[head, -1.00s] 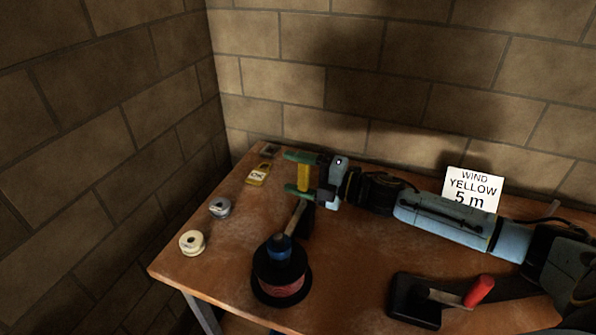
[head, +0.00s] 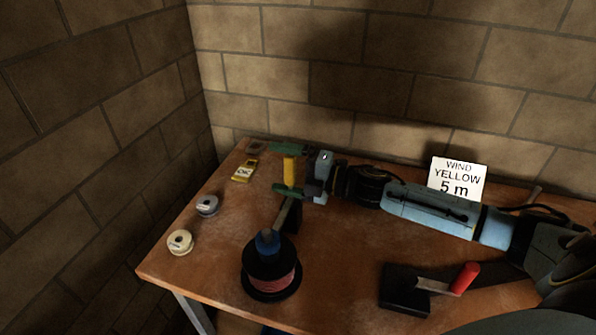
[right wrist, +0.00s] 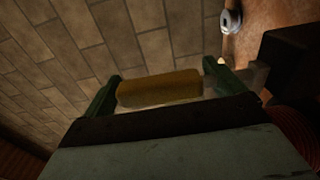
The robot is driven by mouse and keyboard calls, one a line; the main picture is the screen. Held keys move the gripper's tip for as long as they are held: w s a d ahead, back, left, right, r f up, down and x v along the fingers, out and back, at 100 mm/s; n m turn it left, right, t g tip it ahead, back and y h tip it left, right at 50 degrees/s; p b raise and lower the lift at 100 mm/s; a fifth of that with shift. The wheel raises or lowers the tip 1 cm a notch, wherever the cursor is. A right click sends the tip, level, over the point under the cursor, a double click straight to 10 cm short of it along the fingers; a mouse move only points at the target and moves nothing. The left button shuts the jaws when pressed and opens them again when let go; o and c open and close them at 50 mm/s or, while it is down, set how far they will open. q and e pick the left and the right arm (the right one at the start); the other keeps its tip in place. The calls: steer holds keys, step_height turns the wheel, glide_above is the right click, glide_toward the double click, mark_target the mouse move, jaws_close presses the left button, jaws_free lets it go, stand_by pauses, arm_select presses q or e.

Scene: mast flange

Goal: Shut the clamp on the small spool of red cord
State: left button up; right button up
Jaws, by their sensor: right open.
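A black spool of red cord (head: 270,278) stands upright near the table's front edge, with a blue knob (head: 267,242) on top. A pale bar (head: 284,213) beside a dark upright piece leads from the knob toward my right gripper (head: 288,171). The gripper is open, its green fingers on either side of a yellow block (head: 290,169). The block also shows between the fingers in the right wrist view (right wrist: 160,89). I cannot tell whether the fingers touch it, or whether block and bar belong to the clamp. My left gripper is not in view.
A grey spool (head: 207,205) and a cream spool (head: 180,242) stand at the table's left. A yellow device (head: 244,171) lies behind them. A black base with a red handle (head: 465,278) sits front right. A sign (head: 457,178) reads "WIND YELLOW 5 m". Brick walls close off back and left.

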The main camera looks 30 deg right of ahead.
steer(key=v, duration=1.3)
steer(key=shift+s, duration=0.1)
stand_by(0.3)
